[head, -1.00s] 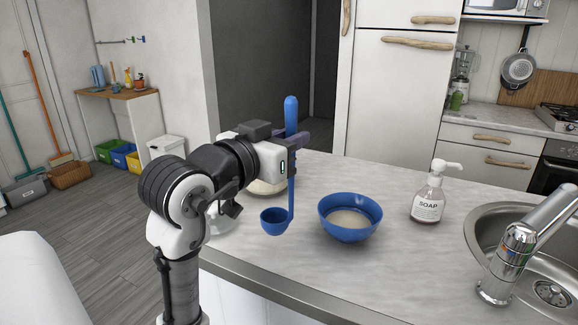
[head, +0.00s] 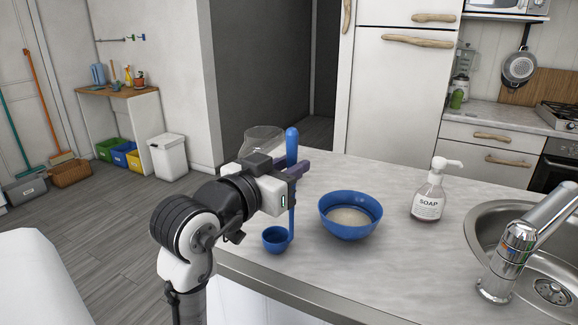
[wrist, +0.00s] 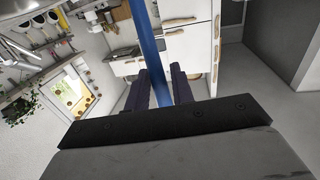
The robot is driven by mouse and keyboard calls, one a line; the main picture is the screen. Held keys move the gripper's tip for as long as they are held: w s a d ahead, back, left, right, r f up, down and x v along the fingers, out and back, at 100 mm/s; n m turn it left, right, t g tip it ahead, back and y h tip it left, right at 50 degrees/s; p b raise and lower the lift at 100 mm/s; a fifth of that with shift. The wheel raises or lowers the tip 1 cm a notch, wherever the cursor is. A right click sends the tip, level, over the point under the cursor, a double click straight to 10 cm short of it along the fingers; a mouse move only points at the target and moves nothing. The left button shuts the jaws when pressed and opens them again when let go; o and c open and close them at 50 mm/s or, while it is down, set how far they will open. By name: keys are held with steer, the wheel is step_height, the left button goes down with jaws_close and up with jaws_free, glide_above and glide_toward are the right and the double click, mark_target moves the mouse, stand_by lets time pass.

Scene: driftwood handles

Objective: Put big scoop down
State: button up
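The big scoop is blue, with a long upright handle (head: 292,146) and a round cup (head: 276,240) at its lower end. My gripper (head: 299,170) is shut on the handle, above the cup. In the wrist view the blue handle (wrist: 148,38) runs between the two dark purple fingers of my gripper (wrist: 161,88). The cup hangs low over the near left part of the counter (head: 330,270); I cannot tell whether it touches the surface. The cup is outside the wrist view.
A blue bowl (head: 350,228) with pale contents stands just right of the scoop. A soap bottle (head: 428,200) and a sink with a tap (head: 520,240) are further right. A clear glass vessel (head: 263,138) is partly hidden behind my gripper. The counter's front edge is close.

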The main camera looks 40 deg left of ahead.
steer(key=o, duration=0.3)
steer(key=shift+r, duration=0.1)
